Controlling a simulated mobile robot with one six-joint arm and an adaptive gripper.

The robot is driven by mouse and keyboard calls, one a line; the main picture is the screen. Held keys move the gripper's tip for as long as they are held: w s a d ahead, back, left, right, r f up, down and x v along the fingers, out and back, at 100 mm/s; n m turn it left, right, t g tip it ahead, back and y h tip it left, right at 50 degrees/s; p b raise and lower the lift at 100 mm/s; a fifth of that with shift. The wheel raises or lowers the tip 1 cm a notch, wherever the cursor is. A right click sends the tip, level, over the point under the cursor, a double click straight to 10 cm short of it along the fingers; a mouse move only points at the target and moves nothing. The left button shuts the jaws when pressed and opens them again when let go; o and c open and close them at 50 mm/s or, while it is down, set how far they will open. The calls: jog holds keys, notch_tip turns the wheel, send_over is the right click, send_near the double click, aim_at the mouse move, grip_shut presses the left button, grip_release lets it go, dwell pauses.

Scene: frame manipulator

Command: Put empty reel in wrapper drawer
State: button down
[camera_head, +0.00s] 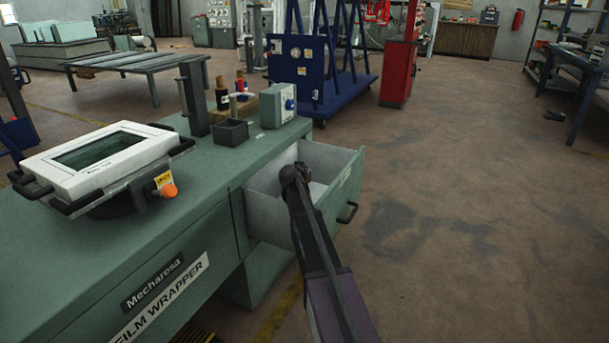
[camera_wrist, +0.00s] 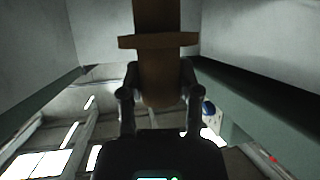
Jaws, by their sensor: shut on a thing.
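The wrapper drawer (camera_head: 345,193) is pulled open from the green film wrapper bench. My gripper (camera_head: 296,175) reaches down into the open drawer, and my arm hides part of it. In the wrist view my gripper (camera_wrist: 157,100) is shut on the brown empty reel (camera_wrist: 158,62), with a finger on each side of it. A flange of the reel crosses above the fingers. The grey drawer walls (camera_wrist: 245,35) stand on both sides of the reel in that view. The head view does not show the reel clearly.
The bench top (camera_head: 215,175) carries a white-framed screen unit (camera_head: 100,160), a dark open box (camera_head: 231,132), a small control box (camera_head: 279,106) and several spools (camera_head: 222,94). A blue frame cart (camera_head: 310,75) stands behind.

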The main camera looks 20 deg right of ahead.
jog(key=shift+f+b, duration=0.6)
jog(key=shift+b, duration=0.05)
jog(key=shift+c, duration=1.5)
grip_release()
jog(key=shift+r, duration=0.2)
jog(key=shift+r+p, duration=0.45)
jog(key=shift+p, duration=0.2)
jog(key=shift+s+a+r, duration=0.15)
jog(key=shift+s+r, duration=0.05)
jog(key=shift+r, duration=0.05)
jog(key=p+v, duration=0.3)
jog(key=v, duration=0.4)
jog(key=shift+w+f, duration=0.1)
